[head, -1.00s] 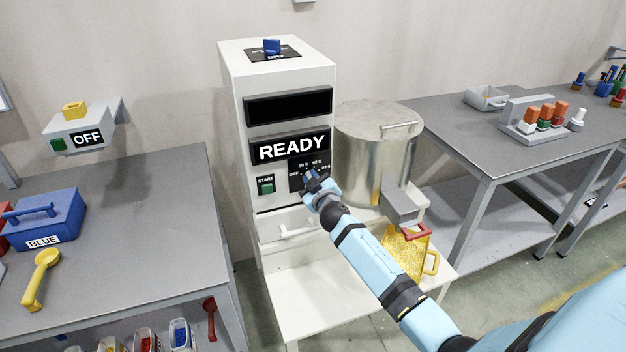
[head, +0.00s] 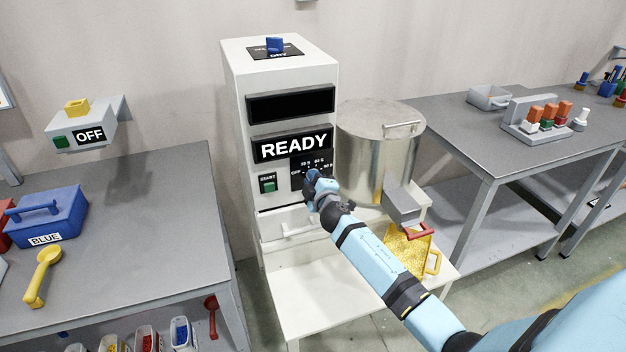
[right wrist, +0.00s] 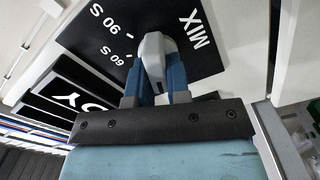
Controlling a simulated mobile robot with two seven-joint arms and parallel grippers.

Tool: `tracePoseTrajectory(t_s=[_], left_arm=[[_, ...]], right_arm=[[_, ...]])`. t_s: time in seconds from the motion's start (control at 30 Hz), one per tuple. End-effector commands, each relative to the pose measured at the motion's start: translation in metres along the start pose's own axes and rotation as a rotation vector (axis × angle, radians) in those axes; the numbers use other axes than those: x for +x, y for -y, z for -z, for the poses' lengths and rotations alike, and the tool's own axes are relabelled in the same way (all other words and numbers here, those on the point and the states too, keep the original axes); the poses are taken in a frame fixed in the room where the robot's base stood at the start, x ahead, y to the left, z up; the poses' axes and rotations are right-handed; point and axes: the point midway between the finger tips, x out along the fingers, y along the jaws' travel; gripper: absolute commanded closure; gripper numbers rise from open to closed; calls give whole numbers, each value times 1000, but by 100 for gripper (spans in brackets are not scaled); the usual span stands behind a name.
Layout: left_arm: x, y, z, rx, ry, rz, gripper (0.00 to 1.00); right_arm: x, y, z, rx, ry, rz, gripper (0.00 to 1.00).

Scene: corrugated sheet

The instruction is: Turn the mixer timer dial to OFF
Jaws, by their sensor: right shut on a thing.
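The mixer timer dial is a pale grey knob (right wrist: 153,55) on a black plate (head: 322,160) with white markings. MIX, 90 S and 60 S are readable in the right wrist view. My right gripper (head: 312,180) is at the plate on the machine's front. Its blue fingers, also in the right wrist view (right wrist: 156,78), are shut on the knob, one on each side. In the head view the gripper hides the knob, and I cannot tell which mark it points to. The display (head: 293,146) reads READY. My left gripper is not in view.
A green START button (head: 269,185) is left of the plate, above a white drawer (head: 287,226). A metal drum (head: 372,150) stands close on the right. A yellow container (head: 408,252) is below it. A grey OFF box (head: 80,128) hangs at the left.

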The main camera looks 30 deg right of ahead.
Motion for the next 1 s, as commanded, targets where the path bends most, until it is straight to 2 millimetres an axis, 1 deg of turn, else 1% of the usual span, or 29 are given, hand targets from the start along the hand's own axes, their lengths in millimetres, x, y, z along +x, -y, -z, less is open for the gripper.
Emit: tracePoseTrajectory(t_s=[0.47,0.5,0.57,0.6,0.87,0.97,1.0], left_arm=[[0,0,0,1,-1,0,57],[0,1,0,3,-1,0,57],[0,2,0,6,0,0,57],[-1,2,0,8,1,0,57],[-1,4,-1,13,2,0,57],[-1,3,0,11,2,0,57],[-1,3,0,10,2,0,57]], right_arm=[[0,1,0,-14,0,1,100],[0,1,0,-14,0,1,74],[0,1,0,-14,0,1,60],[0,1,0,-13,0,1,57],[-1,0,0,-12,0,0,57],[-8,0,0,-12,0,0,57],[-13,1,0,-12,0,1,57]])
